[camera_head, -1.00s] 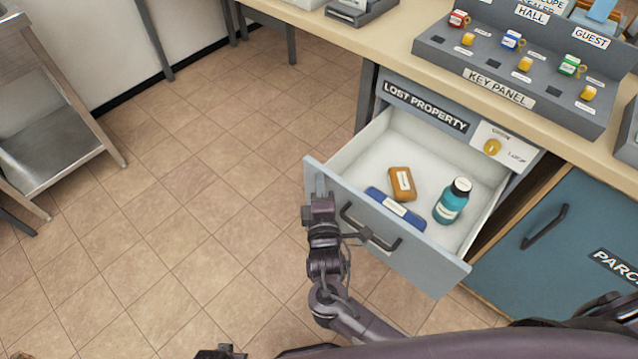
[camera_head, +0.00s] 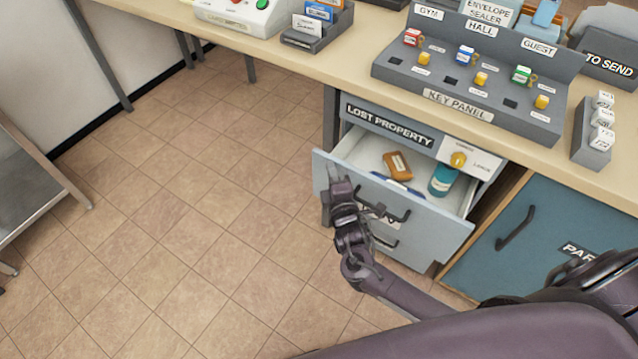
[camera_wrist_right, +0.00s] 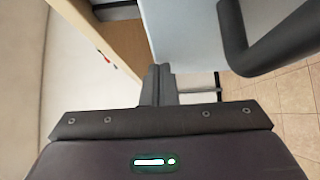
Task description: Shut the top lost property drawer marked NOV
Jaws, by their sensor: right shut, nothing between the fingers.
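The top lost property drawer (camera_head: 430,225) is partly open under the counter, with a light blue-grey front and a dark bar handle (camera_head: 395,212). A white label (camera_head: 381,219) below the handle is mostly hidden by my wrist; only its end shows. My right gripper (camera_head: 334,173) is shut and empty, at the left part of the drawer front; the head view does not settle whether it touches. In the wrist view the shut fingertips (camera_wrist_right: 158,72) are beside the pale drawer front (camera_wrist_right: 185,30), with the handle (camera_wrist_right: 236,40) at right. My left gripper is out of view.
The drawer holds an orange-brown box (camera_head: 397,166), a teal bottle (camera_head: 443,180) and a partly hidden blue item. A yellow knob (camera_head: 458,159) sits right of the LOST PROPERTY sign (camera_head: 390,125). A blue cupboard door (camera_head: 545,235) is at right.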

